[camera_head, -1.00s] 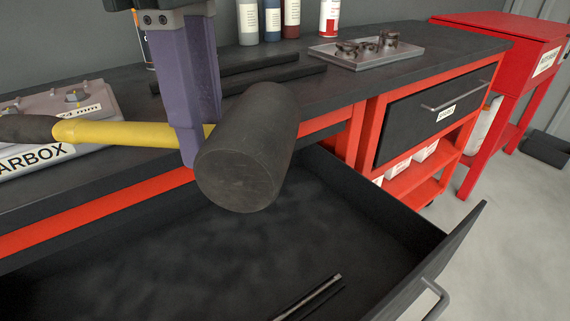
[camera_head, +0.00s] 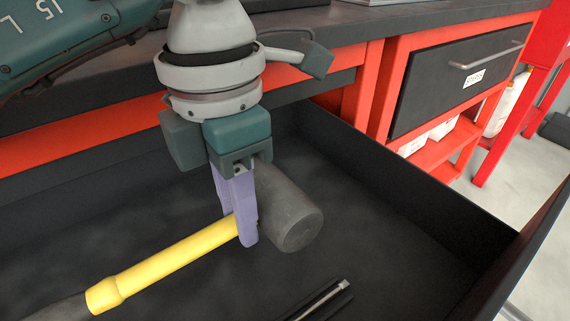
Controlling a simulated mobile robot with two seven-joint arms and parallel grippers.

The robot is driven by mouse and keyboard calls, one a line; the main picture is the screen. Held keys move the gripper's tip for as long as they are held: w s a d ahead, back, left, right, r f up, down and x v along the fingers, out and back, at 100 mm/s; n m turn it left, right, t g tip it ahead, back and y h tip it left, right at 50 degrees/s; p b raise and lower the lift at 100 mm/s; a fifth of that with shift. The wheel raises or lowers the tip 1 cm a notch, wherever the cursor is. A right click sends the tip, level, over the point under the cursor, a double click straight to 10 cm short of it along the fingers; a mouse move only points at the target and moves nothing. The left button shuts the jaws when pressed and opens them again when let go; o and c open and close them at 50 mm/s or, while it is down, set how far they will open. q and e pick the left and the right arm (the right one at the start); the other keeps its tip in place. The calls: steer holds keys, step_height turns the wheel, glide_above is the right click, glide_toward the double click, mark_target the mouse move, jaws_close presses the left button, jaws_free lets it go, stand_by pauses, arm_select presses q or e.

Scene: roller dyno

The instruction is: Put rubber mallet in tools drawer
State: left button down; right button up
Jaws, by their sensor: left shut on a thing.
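The rubber mallet has a black head (camera_head: 290,213) and a yellow handle (camera_head: 165,262) with a dark grip at the lower left. My left gripper (camera_head: 246,228) points down and is shut on the yellow handle close to the head. The open drawer (camera_head: 370,250) is dark inside, and the mallet is over or inside it. I cannot tell whether the mallet touches the drawer floor. My right gripper is not in view.
A dark tool with a metal edge (camera_head: 325,298) lies on the drawer floor at the front. The workbench top (camera_head: 350,22) runs behind. A closed black drawer (camera_head: 455,80) is in the red frame (camera_head: 385,90) at right.

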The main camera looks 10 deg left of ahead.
arm_select(q)
step_height(320, 180, down, 8)
steer(key=shift+f+b, duration=0.1)
steer(key=shift+b, duration=1)
steer(key=c, duration=1.1)
jaws_free()
steer(key=shift+c, duration=0.2)
steer(key=o, duration=0.5)
steer(key=shift+c, duration=0.2)
steer(key=shift+r, duration=0.3)
step_height(320, 180, up, 12)
steer(key=p, duration=0.3)
steer(key=shift+w+a+f+p, duration=0.15)
steer(key=shift+p, duration=0.25)
